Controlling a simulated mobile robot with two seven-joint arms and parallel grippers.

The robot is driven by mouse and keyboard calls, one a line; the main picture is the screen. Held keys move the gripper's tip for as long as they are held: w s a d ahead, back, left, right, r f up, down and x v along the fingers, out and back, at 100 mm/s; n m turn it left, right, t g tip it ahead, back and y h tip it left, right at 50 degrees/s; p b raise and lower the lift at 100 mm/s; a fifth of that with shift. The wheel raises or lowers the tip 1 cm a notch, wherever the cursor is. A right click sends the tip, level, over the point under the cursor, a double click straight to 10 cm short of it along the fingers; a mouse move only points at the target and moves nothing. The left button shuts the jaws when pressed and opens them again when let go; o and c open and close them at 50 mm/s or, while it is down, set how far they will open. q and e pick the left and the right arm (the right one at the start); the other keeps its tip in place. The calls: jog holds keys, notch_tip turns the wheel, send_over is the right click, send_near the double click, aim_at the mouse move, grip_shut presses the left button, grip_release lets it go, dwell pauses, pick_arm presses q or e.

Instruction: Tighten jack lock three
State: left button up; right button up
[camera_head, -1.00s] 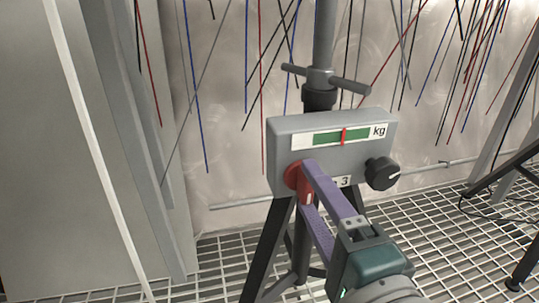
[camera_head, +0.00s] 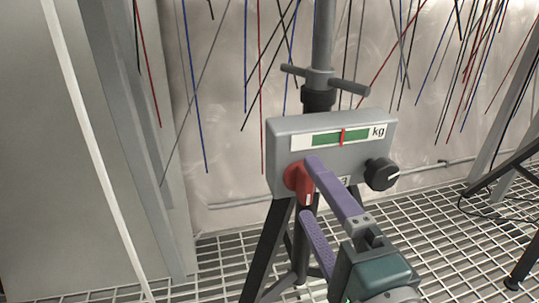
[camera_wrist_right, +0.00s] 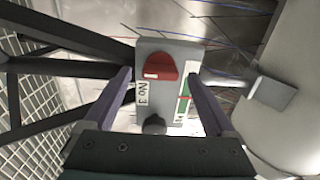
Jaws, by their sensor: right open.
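The grey jack box (camera_head: 278,133) carries a red lock lever (camera_head: 293,180) at its lower left, its handle pointing down in the head view. The right wrist view shows the red lever (camera_wrist_right: 160,68) and a "No 3" label (camera_wrist_right: 142,93) on the box. My right gripper (camera_head: 310,187) is open, with its purple fingers apart near the lever. In the right wrist view one finger is on each side of the lever, with visible gaps. One finger partly covers the label in the head view. My left gripper is not in view.
A kg gauge (camera_head: 340,137) has its red mark within the green band. A black knob (camera_head: 381,174) sits at the box's right. A T-bar (camera_head: 350,86) crosses the post above. Black tripod legs (camera_head: 265,250) stand on the grating. A grey panel (camera_head: 60,180) is at left.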

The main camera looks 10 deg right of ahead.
jog(key=s+p, duration=0.1)
jog(key=s, duration=0.8)
jog(key=shift+d+p, duration=0.2)
jog(key=shift+p, duration=0.15)
jog(key=shift+s, duration=0.1)
